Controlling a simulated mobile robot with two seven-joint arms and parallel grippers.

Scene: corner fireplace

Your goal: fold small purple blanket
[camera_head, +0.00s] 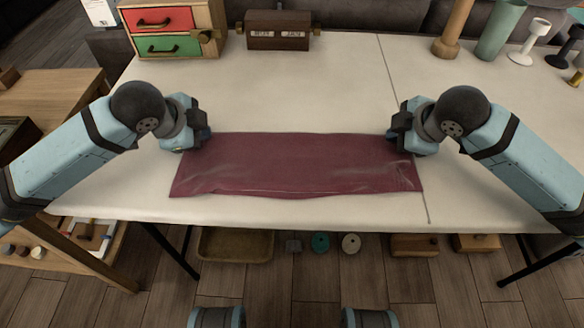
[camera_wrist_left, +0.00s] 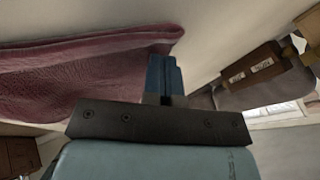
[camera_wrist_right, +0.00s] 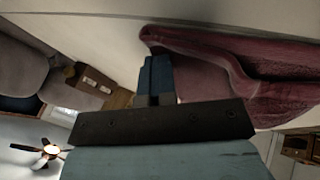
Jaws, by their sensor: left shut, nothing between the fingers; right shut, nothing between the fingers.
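The purple blanket (camera_head: 297,165) lies on the white table as a long, wide strip, with its long edges running left to right. My left gripper (camera_head: 205,134) is at the blanket's far left corner; in the left wrist view its fingers (camera_wrist_left: 163,78) are together beside the blanket's corner (camera_wrist_left: 150,42). My right gripper (camera_head: 396,134) is at the far right corner; in the right wrist view its fingers (camera_wrist_right: 154,78) are together beside the blanket's edge (camera_wrist_right: 200,50). Both grippers are shut and empty. The right wrist view shows a loose fold in the blanket.
A small drawer box (camera_head: 172,30) with red and green fronts stands at the back left. A brown box (camera_head: 278,30) is at the back middle. A wooden cylinder (camera_head: 454,28), a green cup (camera_head: 500,30) and white goblet (camera_head: 530,40) stand at the back right. The table centre behind the blanket is clear.

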